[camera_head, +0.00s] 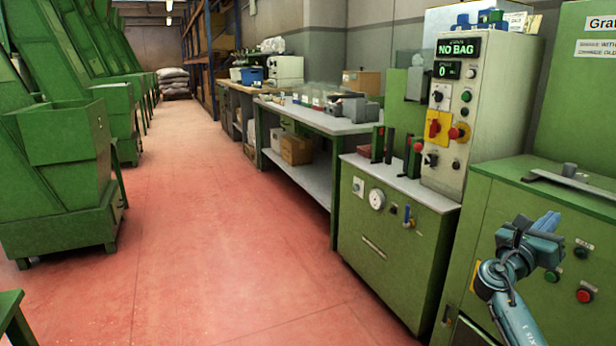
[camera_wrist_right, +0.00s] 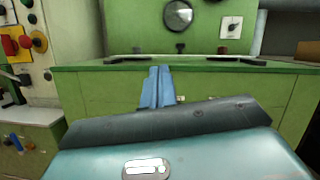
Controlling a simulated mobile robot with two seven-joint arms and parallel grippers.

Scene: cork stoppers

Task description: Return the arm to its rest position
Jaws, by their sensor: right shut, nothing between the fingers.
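My right gripper (camera_head: 547,222) is at the lower right of the head view, in front of the green machine (camera_head: 482,217) on the right. Its blue fingers (camera_wrist_right: 156,87) are pressed together in the right wrist view, with nothing between them. They point at the front of the green machine (camera_wrist_right: 100,87), below its top edge. The right arm (camera_head: 512,310) reaches up from the bottom edge of the head view. My left gripper is not in view.
A green cabinet with a control panel (camera_head: 455,105) reading "NO BAG" and 0 stands left of the right arm. A grey workbench (camera_head: 315,118) lies beyond it. Green machines (camera_head: 62,135) line the left side. The red floor (camera_head: 205,220) between is clear.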

